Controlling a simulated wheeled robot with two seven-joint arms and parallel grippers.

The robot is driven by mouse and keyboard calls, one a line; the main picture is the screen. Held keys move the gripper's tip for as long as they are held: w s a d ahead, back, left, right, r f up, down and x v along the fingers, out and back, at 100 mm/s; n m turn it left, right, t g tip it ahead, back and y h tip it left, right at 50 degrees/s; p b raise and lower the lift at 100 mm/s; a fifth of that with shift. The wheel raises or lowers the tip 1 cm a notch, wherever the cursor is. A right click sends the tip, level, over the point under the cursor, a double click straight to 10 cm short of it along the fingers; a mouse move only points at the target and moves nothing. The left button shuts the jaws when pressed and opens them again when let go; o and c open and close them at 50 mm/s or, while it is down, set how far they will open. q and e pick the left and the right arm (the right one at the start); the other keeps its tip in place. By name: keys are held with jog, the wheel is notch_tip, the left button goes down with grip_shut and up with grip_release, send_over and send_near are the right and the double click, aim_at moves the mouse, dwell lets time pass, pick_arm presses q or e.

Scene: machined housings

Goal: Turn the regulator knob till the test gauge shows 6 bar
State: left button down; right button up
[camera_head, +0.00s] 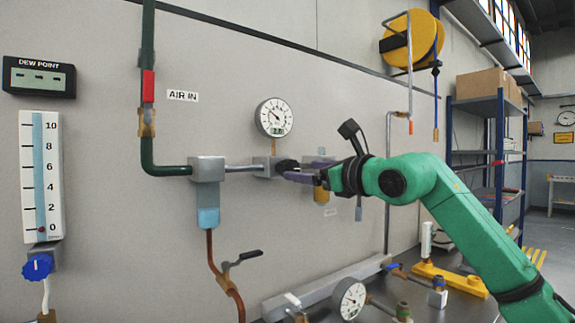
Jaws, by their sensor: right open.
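The regulator is a grey block (264,168) on the wall panel's pipe line, with a small black knob (287,165) on its right side. A round white gauge (274,117) sits right above it; its needle points to the upper left and its numbers are too small to read. A second round gauge (350,299) stands low by the bench, also unreadable; I cannot tell which is the test gauge. My right gripper (298,170) comes in from the right with its fingers apart at the knob. Contact with the knob is unclear. My left gripper is out of view.
A flow scale (42,175) with a blue knob (37,267) is at far left. A black lever valve (245,257) sticks out below. Shelving (485,105) stands at right.

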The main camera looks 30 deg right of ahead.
aim_at(293, 168)
jog(key=w, duration=0.2)
jog(key=w+p, duration=0.1)
jog(key=w, duration=0.1)
jog(key=w+a+p, duration=0.1)
jog(key=w, duration=0.1)
jog(key=shift+w+r, duration=0.1)
jog(key=shift+r, duration=0.1)
jog(key=shift+w+f, duration=0.2)
jog(key=shift+w, duration=0.3)
grip_shut()
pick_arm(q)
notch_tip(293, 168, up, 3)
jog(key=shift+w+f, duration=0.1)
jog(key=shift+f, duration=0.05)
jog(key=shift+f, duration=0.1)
